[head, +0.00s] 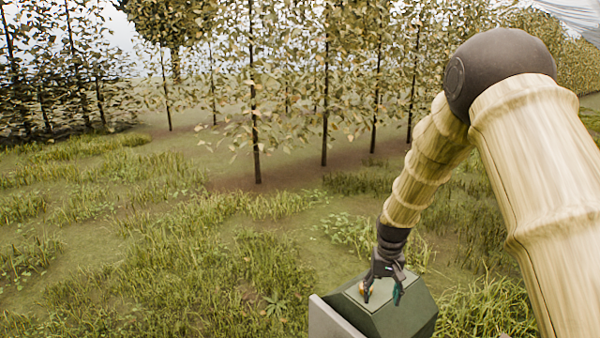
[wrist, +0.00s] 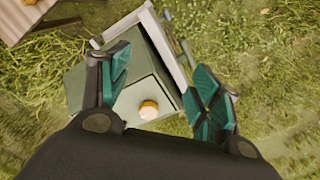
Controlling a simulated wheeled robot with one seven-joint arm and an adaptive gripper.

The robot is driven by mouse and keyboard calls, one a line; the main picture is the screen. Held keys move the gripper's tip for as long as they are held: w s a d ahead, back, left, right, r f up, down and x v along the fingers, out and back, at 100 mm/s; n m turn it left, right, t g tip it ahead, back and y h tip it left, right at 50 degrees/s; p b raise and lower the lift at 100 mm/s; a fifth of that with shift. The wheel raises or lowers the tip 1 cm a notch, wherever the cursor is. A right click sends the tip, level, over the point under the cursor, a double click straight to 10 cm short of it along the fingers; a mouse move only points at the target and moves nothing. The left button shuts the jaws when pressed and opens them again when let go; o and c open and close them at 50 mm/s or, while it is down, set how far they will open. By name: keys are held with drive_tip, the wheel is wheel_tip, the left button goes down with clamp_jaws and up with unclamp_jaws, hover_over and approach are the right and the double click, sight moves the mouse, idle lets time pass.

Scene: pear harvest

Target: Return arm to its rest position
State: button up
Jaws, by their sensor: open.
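My gripper (head: 381,295) is low at the end of my arm, just above a dark green box (head: 412,314). In the wrist view, my gripper (wrist: 160,80) has its teal-padded fingers spread wide with nothing held between them. The green box (wrist: 76,86) shows below and between the fingers. A small round pale orange-topped fruit (wrist: 148,110), likely a pear, shows within the box's outline, apart from both fingers. My arm is bent and reaches down from the right of the head view.
A pale grey panel (head: 333,320) edges the box. A wooden surface (wrist: 30,18) with a small pale round thing on it shows at the wrist view's top left. Rows of thin trees (head: 255,100) stand beyond. Open grass (head: 130,220) lies to the left.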

drive_tip(key=s+f, duration=0.8)
drive_tip(key=f, duration=0.3)
drive_tip(key=s+f, duration=0.8)
drive_tip(key=f, duration=0.3)
drive_tip(key=s+f, duration=0.4)
drive_tip(key=s, duration=1.1)
drive_tip(key=s+f+n, duration=0.1)
drive_tip(key=s+f, duration=0.3)
drive_tip(key=s, duration=1.2)
drive_tip(key=shift+a, duration=0.15)
drive_tip(key=shift+f, duration=0.1)
